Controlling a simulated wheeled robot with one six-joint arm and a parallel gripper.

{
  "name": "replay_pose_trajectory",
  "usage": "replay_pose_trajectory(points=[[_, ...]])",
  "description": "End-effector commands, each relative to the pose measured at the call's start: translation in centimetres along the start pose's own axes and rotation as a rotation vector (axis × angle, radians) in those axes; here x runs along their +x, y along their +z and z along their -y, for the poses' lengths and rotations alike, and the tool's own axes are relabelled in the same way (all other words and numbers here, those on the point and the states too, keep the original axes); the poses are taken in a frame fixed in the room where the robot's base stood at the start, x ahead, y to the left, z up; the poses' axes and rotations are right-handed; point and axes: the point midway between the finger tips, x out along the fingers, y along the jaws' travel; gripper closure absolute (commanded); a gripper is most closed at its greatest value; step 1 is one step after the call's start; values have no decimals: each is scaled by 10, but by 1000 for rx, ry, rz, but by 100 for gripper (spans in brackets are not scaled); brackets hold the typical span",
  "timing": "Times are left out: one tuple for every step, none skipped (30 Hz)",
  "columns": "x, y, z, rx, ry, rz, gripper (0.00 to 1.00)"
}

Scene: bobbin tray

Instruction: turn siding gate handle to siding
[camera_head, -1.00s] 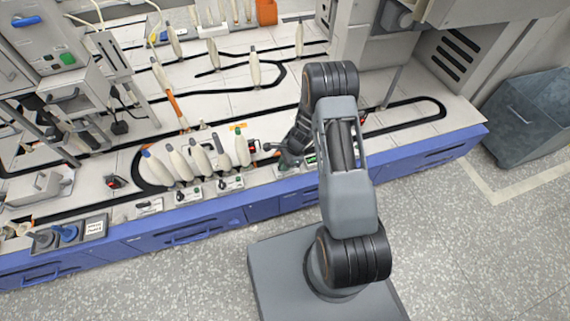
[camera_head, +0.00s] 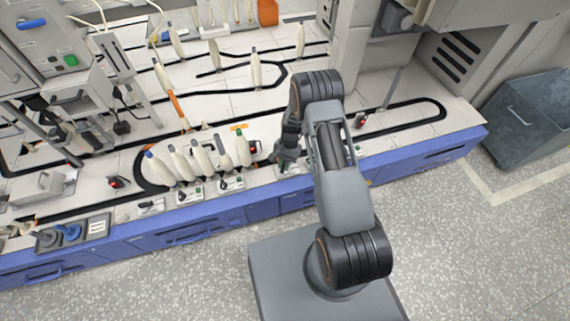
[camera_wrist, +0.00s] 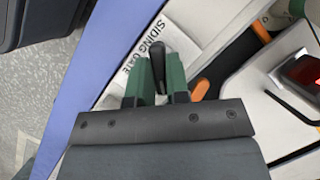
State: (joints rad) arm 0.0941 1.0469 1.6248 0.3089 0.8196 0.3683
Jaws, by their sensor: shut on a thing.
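The siding gate handle (camera_wrist: 158,60) is a small black lever on a white plate (camera_wrist: 139,45) marked "SIDING GATE" in the wrist view. My gripper (camera_wrist: 160,78) has its green fingers on either side of the handle and is shut on it. In the head view my gripper (camera_head: 286,158) is low at the bench's front edge, right of the row of bobbins. There the handle is hidden behind my gripper and arm.
Several cream bobbins (camera_head: 200,158) stand in a row on the track just left of my gripper. A red-lit black device (camera_wrist: 302,72) sits close by on the right in the wrist view. The blue bench front (camera_head: 180,232) runs along the near side.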

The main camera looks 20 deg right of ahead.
Motion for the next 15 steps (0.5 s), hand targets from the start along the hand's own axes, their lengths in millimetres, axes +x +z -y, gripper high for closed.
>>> replay_pose_trajectory(points=[[0,0,0,-27,12,0,100],[0,0,1,-44,18,0,100],[0,0,1,-65,27,-1,100],[0,0,1,-79,32,-1,100],[0,0,1,-92,38,-1,100],[0,0,1,-108,45,-1,100],[0,0,1,-120,49,-1,100],[0,0,1,-130,54,-1,100],[0,0,1,-141,59,0,100],[0,0,1,-149,62,0,100],[0,0,1,-156,65,0,100],[0,0,1,-164,68,0,100],[0,0,1,-170,71,0,100],[0,0,1,-175,73,0,100],[0,0,1,-180,75,0,100]])
